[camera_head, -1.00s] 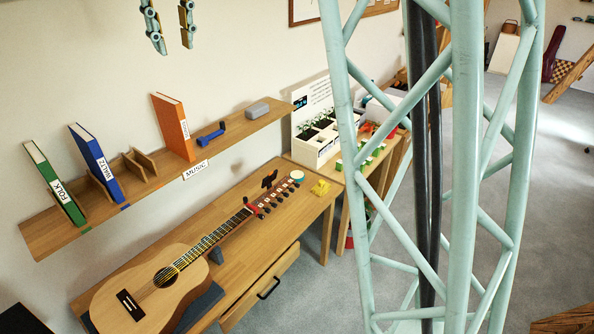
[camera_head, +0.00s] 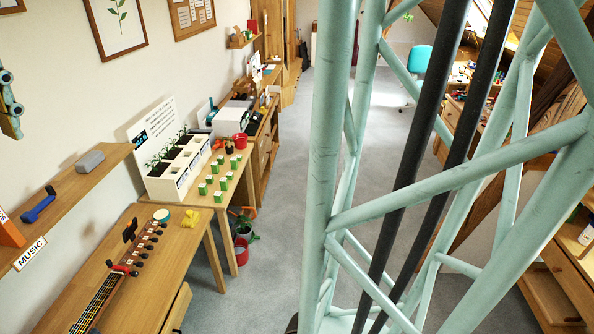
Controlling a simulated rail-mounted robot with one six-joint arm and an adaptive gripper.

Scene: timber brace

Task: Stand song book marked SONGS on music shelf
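The music shelf (camera_head: 82,192) is a long wooden wall shelf at the left, with a white MUSIC label (camera_head: 30,254) on its front edge. Only its right part is in view. A sliver of an orange book (camera_head: 9,234) stands on it at the left picture edge. A blue object (camera_head: 38,205) and a grey block (camera_head: 89,161) lie on the shelf to the right of the book. I see no book marked SONGS. My gripper is not in view.
Below the shelf, a desk (camera_head: 160,250) holds a guitar, its neck (camera_head: 95,300) showing. A planter box (camera_head: 182,165) and several green-and-white blocks stand on the table behind. A red bucket (camera_head: 240,250) is on the floor. My lattice column hides much of the right half.

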